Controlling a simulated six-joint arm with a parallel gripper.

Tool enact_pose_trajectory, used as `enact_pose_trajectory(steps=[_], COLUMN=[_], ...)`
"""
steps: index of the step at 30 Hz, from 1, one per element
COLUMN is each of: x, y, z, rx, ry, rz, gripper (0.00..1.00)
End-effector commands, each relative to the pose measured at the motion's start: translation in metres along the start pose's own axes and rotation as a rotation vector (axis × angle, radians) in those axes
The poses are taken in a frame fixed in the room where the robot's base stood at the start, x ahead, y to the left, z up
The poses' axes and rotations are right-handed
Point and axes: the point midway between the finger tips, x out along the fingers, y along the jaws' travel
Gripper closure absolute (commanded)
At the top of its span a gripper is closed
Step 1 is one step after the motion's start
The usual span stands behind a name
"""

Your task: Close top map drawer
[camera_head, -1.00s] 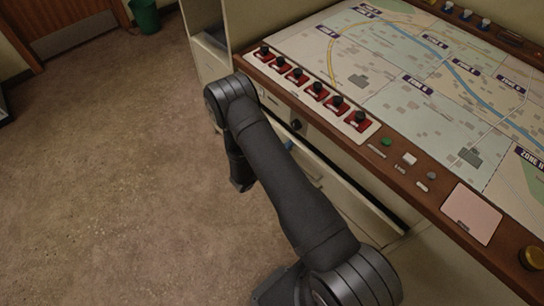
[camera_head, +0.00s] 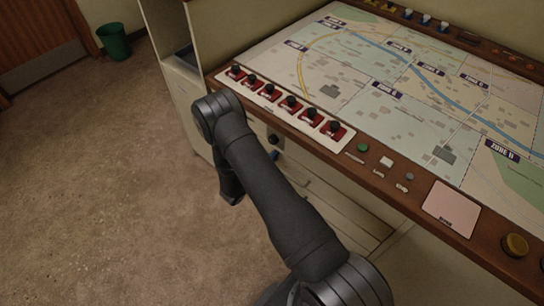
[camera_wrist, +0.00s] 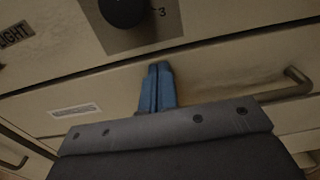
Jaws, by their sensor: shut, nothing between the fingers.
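The top map drawer (camera_head: 340,205) is a cream front under the console's wooden edge, partly hidden behind my arm in the head view. Its front looks flush or nearly flush with the cabinet; I cannot tell whether a thin gap is left. In the wrist view the drawer front (camera_wrist: 215,85) fills the middle, with a bar handle (camera_wrist: 290,86) at the right and a white label (camera_wrist: 73,110) at the left. My gripper (camera_wrist: 157,76) has its blue fingers together, empty, at the drawer front; contact is not clear.
A black knob (camera_wrist: 122,10) marked 3 sits just above the fingers. The console top has a row of red-based switches (camera_head: 290,104), a green button (camera_head: 363,147) and a map (camera_head: 400,85). The floor at left is clear; a green bin (camera_head: 113,41) stands far back.

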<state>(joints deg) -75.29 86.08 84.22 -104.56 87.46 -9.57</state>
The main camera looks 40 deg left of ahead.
Motion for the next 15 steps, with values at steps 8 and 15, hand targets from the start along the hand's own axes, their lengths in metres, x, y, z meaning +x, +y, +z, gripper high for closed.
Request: enact_pose_trajectory(steps=[8,15], x=[-0.049,-0.099], y=[0.002,0.002], z=[0.001,0.000], rx=[0.001,-0.001], ry=[-0.003,-0.002], rz=[0.010,0.010], gripper=[1.00,1.00])
